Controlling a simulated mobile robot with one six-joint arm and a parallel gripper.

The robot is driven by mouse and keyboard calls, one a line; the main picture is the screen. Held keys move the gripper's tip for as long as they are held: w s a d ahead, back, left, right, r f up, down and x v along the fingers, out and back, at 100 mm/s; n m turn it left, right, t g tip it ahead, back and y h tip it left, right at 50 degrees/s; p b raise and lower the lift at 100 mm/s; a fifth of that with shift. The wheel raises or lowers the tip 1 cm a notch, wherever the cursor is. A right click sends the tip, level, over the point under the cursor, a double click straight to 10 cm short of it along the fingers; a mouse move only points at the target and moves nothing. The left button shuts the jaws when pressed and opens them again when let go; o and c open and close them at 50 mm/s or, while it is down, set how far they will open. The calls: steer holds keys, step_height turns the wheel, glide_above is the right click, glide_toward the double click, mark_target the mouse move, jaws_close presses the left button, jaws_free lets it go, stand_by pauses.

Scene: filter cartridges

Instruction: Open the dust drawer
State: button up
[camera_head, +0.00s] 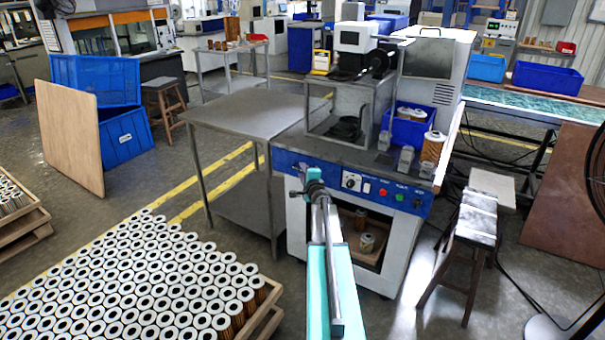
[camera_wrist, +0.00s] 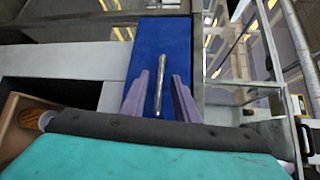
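The machine's blue front panel (camera_head: 284,160) faces me below its grey top. In the wrist view a blue drawer front (camera_wrist: 150,40) carries a slim silver bar handle (camera_wrist: 159,85). My gripper (camera_wrist: 158,90) is open, with one purple-grey finger on each side of the handle. I see gaps between the handle and the fingers; how deep the fingers reach is hard to tell. The drawer looks shut. In the head view my gripper (camera_head: 309,178) is at the left part of the panel, and my arm hides some of the machine front there.
A wooden box with filter cartridges (camera_head: 365,243) sits in the opening below the panel. A metal table (camera_head: 240,112) stands left of the machine, a stool (camera_head: 470,225) right. A pallet of many cartridges (camera_head: 135,285) fills the lower left.

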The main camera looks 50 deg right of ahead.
jaws_close()
